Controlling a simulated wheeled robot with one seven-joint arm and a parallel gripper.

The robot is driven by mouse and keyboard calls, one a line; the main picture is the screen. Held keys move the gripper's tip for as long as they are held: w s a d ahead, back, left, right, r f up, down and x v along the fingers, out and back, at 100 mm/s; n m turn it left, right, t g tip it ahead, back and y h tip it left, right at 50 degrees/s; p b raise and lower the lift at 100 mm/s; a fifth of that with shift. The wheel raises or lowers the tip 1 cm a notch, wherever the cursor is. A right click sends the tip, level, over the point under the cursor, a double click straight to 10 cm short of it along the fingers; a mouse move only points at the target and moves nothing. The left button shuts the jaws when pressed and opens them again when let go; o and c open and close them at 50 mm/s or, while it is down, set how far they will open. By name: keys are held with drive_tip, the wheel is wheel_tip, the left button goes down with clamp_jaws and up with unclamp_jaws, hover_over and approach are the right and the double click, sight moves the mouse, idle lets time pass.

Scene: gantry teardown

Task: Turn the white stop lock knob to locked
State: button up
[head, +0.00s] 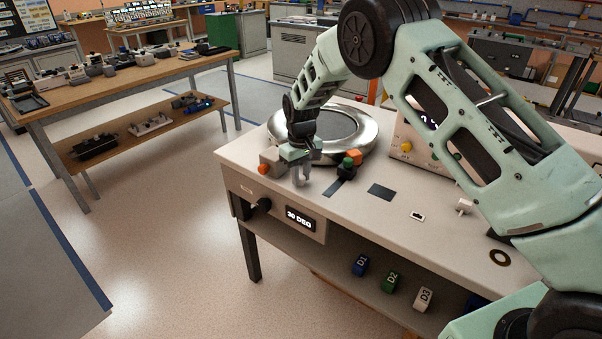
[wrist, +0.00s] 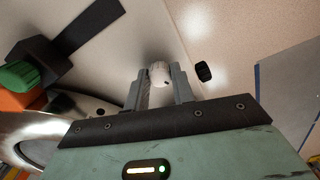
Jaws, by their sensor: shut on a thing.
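The white stop lock knob (wrist: 160,73) stands between my fingertips in the wrist view, with a small dark mark on its lower side. My gripper (wrist: 159,82) is shut on it, one grey finger on each side. In the head view my gripper (head: 300,179) points down at the left front part of the bench top, and the knob is not clearly seen between the fingers. I cannot tell from these views whether the knob is at locked.
A round metal turntable (head: 365,150) lies behind my gripper. A grey block with an orange knob (head: 263,168) is close on the left, and a green knob (head: 346,164) on the right. A black knob (head: 263,205) and a degree display (head: 300,219) are on the front panel.

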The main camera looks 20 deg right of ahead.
sight(301, 176)
drive_tip(key=m, duration=0.5)
drive_tip(key=shift+r+m+p, duration=0.1)
drive_tip(key=shift+m+p, duration=0.2)
drive_tip(key=shift+w, duration=0.1)
idle(0.4)
drive_tip(key=o, duration=1)
wheel_tip(301, 176, up, 17)
drive_tip(key=shift+r+b, duration=0.15)
drive_tip(key=shift+b, duration=0.55)
